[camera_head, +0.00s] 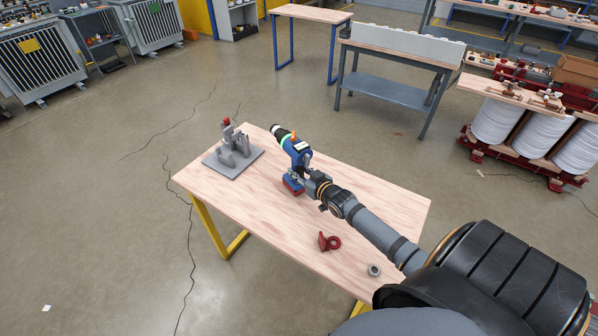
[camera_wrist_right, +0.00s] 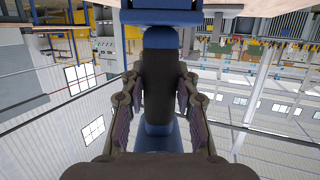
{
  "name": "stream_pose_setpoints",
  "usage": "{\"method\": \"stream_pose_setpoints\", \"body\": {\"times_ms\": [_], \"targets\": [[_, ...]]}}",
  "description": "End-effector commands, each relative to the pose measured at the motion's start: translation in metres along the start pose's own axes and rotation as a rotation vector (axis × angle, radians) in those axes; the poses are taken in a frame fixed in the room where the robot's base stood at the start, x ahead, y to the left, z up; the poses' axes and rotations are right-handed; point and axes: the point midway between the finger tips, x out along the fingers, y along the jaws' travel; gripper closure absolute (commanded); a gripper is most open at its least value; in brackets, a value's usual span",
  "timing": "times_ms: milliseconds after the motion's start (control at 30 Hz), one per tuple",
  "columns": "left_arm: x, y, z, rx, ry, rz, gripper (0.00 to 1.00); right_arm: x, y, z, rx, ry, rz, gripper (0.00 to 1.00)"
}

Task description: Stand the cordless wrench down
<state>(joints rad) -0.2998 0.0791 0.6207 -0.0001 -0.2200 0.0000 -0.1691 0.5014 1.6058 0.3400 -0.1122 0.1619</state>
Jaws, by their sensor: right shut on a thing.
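The cordless wrench (camera_head: 297,149) is blue with a green ring, a black nose and a red battery foot. It is over the middle of the wooden table (camera_head: 368,200), roughly upright, with the foot low and the nose toward the upper left. I cannot tell whether the foot touches the table. My right gripper (camera_head: 307,178) is shut on its handle. In the right wrist view, the fingers of this gripper (camera_wrist_right: 158,105) sit on both sides of the dark grip, with the blue body of the wrench (camera_wrist_right: 160,38) beyond. My left gripper is not in view.
A grey fixture (camera_head: 233,160) with a red top stands at the table's left end. A red part (camera_head: 329,242) and a small grey ring (camera_head: 374,270) lie near the front right. Bare tabletop lies between the fixture and the red part. Other benches stand farther back.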

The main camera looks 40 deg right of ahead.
Motion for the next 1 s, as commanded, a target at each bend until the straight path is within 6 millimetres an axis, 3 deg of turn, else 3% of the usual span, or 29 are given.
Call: {"method": "stream_pose_setpoints", "body": {"times_ms": [400,433,600,1000], "targets": [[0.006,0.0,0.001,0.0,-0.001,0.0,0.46,0.002,-0.001,0.003,-0.001,0.007,-0.002,1.0],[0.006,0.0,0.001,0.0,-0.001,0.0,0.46,0.002,-0.001,0.002,-0.001,0.007,-0.002,0.69],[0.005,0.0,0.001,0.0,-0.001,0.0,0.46,0.002,0.0,0.003,0.0,0.005,-0.001,0.46],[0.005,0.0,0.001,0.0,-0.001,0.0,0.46,0.001,0.0,0.007,0.0,-0.004,0.001,0.44]]}}
